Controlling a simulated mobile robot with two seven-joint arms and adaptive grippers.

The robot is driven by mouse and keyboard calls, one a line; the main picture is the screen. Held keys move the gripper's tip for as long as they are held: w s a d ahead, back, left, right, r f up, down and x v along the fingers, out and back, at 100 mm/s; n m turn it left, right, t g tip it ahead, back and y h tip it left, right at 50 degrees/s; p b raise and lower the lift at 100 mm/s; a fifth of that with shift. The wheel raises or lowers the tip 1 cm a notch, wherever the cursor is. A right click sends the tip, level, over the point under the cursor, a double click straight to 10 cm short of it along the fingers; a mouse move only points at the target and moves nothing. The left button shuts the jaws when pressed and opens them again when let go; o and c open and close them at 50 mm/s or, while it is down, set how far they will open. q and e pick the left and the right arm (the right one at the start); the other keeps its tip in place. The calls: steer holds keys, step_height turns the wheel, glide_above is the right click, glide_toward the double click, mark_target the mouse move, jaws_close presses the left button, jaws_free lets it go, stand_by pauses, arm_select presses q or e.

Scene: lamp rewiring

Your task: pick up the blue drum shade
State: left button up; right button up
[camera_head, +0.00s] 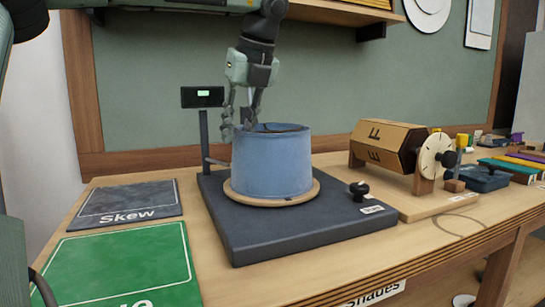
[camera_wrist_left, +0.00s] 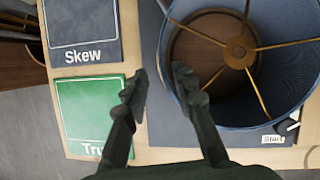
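The blue drum shade (camera_head: 272,163) stands upright on a round wooden disc (camera_head: 240,198) on a dark base plate (camera_head: 300,233). In the left wrist view the shade (camera_wrist_left: 258,118) is seen from above, with brass spokes meeting at a central hub. My left gripper (camera_head: 239,122) points down at the shade's left rim. Its fingers are apart with nothing gripped. In the left wrist view the gripper (camera_wrist_left: 161,80) has one finger over the rim and the other outside, above the base. I cannot tell whether either finger touches the shade. My right gripper is not in view.
A dark "Skew" mat (camera_head: 128,203) and a green mat (camera_head: 122,268) lie left of the base. A small display (camera_head: 202,97) on a post stands behind the shade. A wooden drum fixture (camera_head: 387,146) and a black knob (camera_head: 359,188) are to the right.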

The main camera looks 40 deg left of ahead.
mark_target(237, 166)
arm_select(q)
steer(key=x, duration=0.5)
steer(key=shift+w+d+f, duration=0.1)
steer(key=shift+w+d, duration=0.15)
steer(key=shift+d, duration=0.2)
steer(key=shift+a+f, duration=0.25)
steer(key=shift+f, duration=0.2)
jaws_close()
